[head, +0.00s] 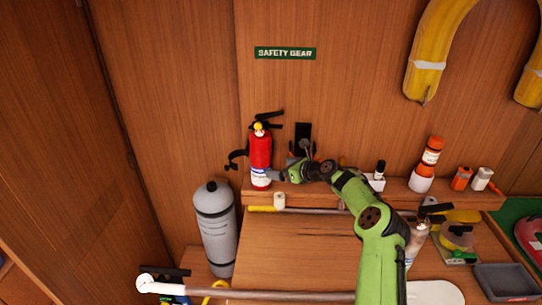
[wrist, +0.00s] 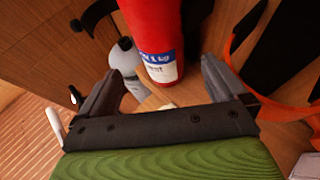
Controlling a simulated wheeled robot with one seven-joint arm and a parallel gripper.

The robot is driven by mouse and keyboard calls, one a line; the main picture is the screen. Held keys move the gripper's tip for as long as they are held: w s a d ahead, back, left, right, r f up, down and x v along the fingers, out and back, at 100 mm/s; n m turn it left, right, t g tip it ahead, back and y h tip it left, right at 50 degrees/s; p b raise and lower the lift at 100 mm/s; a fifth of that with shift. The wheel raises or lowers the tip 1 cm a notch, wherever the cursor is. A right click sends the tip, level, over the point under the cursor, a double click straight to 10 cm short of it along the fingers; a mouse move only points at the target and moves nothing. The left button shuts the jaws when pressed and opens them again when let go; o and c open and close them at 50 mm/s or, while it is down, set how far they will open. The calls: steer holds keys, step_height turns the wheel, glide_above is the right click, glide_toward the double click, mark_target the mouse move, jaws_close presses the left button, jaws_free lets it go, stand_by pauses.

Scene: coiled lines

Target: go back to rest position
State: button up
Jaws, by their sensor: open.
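My gripper (wrist: 160,92) is open, with one dark finger at each side of the wrist view. A red fire extinguisher (wrist: 155,25) with a white and blue label stands just beyond the fingertips, near the gap between them; I cannot tell if they touch it. In the head view the fire extinguisher (head: 260,152) stands upright on the wooden shelf. My green arm reaches up from the bottom to the shelf, and my gripper (head: 287,172) is just right of the extinguisher's base, partly hidden by my own wrist.
A grey cylinder (head: 215,225) stands left below the shelf (head: 455,196). An orange and white canister (head: 430,160) and small orange devices (head: 461,178) stand on the shelf to the right. A grey tray (head: 507,281) lies at lower right. A yellow life ring (head: 430,50) hangs on the wall.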

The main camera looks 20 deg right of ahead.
steer(key=s+a+r+n+g+b, duration=0.1)
steer(key=s+a+r+n+g, duration=0.3)
steer(key=a+n, duration=0.5)
steer(key=s+a+r+n+g+h+b, duration=0.1)
steer(key=s+a+r+n+h, duration=0.2)
steer(key=s, duration=0.4)
steer(key=s+a+r+n+g+b, duration=0.1)
steer(key=s+a+r+n, duration=0.1)
steer(key=s+a+n, duration=0.35)
steer(key=s+d+f+n+h+b, duration=0.1)
steer(key=s+n, duration=0.5)
steer(key=s, duration=1.1)
steer(key=s+d+n+h+b, duration=0.2)
steer(key=s+d+n, duration=0.2)
steer(key=s, duration=1.3)
steer(key=n, duration=0.2)
steer(key=shift+s+f+n, duration=0.3)
steer(key=shift+f+n, duration=0.05)
steer(key=shift+f, duration=0.05)
steer(key=shift+d, duration=0.1)
